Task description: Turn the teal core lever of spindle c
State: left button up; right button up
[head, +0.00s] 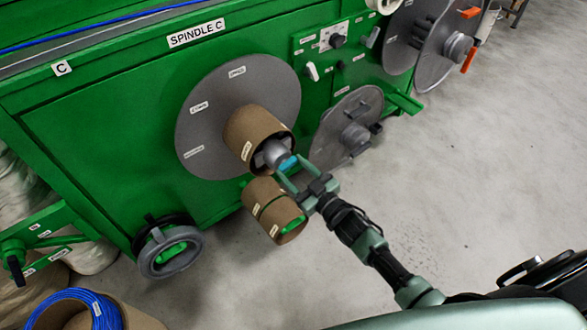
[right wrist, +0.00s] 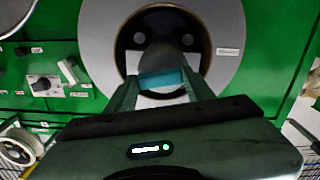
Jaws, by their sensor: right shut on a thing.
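Spindle C is a grey disc (head: 222,88) on the green machine, with a brown cardboard core (head: 250,133) on its hub. The teal core lever (head: 288,163) sticks out at the front of the grey hub (head: 270,152). In the right wrist view the teal lever (right wrist: 161,78) lies across between the fingertips, in front of the hub. My right gripper (head: 287,172) reaches in from the lower right and is shut on the lever. My left gripper is not in view.
A second brown core (head: 262,198) on a green holder sits just below the gripper. Another grey disc (head: 340,135) stands to the right, under a control panel (head: 325,45). A blue cable coil (head: 75,308) lies lower left.

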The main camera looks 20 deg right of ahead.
jog(key=shift+n, duration=0.9)
jog(key=shift+r+n, duration=0.1)
jog(key=shift+n, duration=0.8)
jog(key=n, duration=0.3)
jog(key=shift+n, duration=0.3)
jog(key=n, duration=0.2)
jog(key=shift+a+n, duration=0.1)
jog(key=shift+n, duration=0.8)
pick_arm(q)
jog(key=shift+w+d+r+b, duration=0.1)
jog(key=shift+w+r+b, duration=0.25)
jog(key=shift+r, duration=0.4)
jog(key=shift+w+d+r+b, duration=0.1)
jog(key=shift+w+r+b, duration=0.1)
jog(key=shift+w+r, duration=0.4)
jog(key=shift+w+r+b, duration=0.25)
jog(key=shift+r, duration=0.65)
pick_arm(e)
jog(key=shift+s+a+n, duration=0.1)
jog(key=shift+s+n, duration=0.05)
jog(key=shift+n, duration=2.15)
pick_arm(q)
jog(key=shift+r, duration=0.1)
pick_arm(e)
jog(key=o, duration=1.4)
